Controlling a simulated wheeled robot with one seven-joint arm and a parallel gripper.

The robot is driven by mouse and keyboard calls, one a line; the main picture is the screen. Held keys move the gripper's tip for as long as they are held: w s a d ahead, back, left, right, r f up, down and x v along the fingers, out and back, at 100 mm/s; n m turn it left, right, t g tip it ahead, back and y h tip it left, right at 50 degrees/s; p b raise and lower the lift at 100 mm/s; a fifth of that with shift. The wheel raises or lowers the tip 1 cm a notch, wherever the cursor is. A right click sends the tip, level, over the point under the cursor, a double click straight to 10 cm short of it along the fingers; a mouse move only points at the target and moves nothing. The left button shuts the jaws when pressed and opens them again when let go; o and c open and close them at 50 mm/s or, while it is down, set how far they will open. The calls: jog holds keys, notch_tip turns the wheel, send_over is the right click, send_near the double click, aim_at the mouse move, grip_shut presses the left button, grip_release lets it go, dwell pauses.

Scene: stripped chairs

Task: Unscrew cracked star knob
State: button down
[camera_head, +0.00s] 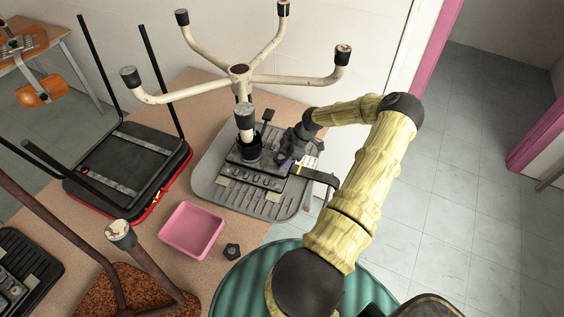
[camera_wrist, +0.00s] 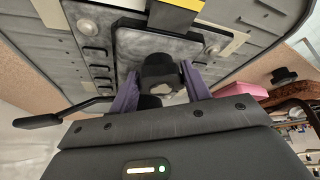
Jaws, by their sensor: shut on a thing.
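An upturned chair base with cream legs (camera_head: 248,78) stands on a grey seat underside (camera_head: 215,180) with a metal mechanism plate (camera_head: 258,179). My gripper (camera_head: 287,164) is at the right side of that mechanism. In the wrist view its two purple fingers (camera_wrist: 160,72) are shut on a black knob (camera_wrist: 158,66) at the plate, one finger on each side. A pale patch shows low on the knob; I cannot make out a crack. Another black star knob (camera_head: 232,251) lies loose on the table, also in the wrist view (camera_wrist: 284,75).
A pink tray (camera_head: 192,230) sits empty on the brown table (camera_head: 245,228), left of the loose knob. A black seat with upright legs (camera_head: 128,160) lies to the left. A black lever (camera_wrist: 38,121) juts out near my gripper. A brown seat (camera_head: 130,290) is at the front.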

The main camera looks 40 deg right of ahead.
jog(key=shift+w+f+n+g+b, duration=0.1)
jog(key=shift+n+g+b, duration=0.1)
jog(key=shift+n, duration=0.3)
jog(key=shift+f+n+g+b, duration=0.1)
jog(key=shift+n+b, duration=0.05)
jog(key=shift+n, duration=0.35)
jog(key=shift+r+y, duration=0.15)
jog(key=shift+y, duration=0.15)
jog(key=shift+n, duration=0.4)
jog(key=shift+w+f+n+g+b, duration=0.1)
jog(key=shift+f+n+g+b, duration=0.1)
jog(key=shift+n+g+b, duration=0.6)
jog(key=shift+r, duration=0.15)
jog(key=shift+r+p, duration=0.1)
jog(key=shift+p, duration=0.2)
jog(key=shift+r, duration=0.45)
jog(key=shift+r+p, duration=0.5)
jog(key=shift+r, duration=0.1)
